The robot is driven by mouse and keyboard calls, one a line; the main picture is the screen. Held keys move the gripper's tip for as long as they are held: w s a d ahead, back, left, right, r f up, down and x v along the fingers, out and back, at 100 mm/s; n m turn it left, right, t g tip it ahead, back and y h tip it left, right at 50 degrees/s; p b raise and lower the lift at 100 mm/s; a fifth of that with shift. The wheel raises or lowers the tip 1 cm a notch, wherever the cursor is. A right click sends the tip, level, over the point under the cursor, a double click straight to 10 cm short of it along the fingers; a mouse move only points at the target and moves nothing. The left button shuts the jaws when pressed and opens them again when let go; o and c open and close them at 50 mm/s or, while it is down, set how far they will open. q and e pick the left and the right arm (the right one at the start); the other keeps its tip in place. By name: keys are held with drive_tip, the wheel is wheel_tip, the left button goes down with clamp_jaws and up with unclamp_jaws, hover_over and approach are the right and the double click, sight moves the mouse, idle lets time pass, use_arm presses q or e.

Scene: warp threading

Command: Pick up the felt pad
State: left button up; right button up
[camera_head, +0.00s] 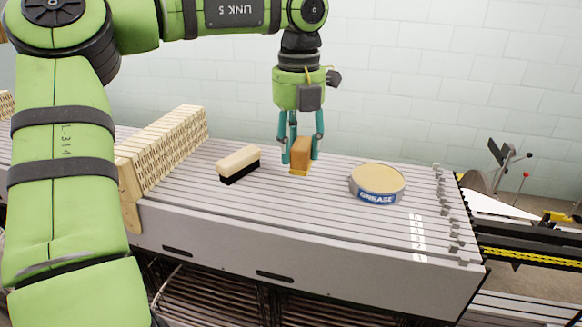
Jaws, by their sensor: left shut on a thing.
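My left gripper (301,160) points down over the slatted table, with its teal fingers on both sides of an orange-brown block (301,152). The fingers are shut on this block, which looks like the felt pad. The pad is upright, with a paler strip at its bottom. Its lower end is at or just above the slats; I cannot tell whether it touches them. My right gripper does not show.
A brush (238,163) with a pale wooden back and black bristles lies left of the pad. A grease tin (377,184) stands to the right. A slotted wooden rack (162,150) stands at the table's left end. The grey slatted table (300,215) is bare in front.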

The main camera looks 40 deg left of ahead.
use_arm(q)
drive_tip(key=s+d+r+b, duration=0.1)
drive_tip(key=d+r+b, duration=0.1)
drive_tip(key=d+r, duration=0.4)
drive_tip(key=d, duration=0.3)
drive_tip(key=shift+s+d, duration=0.15)
drive_tip(key=shift+d, duration=0.25)
drive_tip(key=shift+d, duration=0.1)
drive_tip(key=shift+o, duration=1.2)
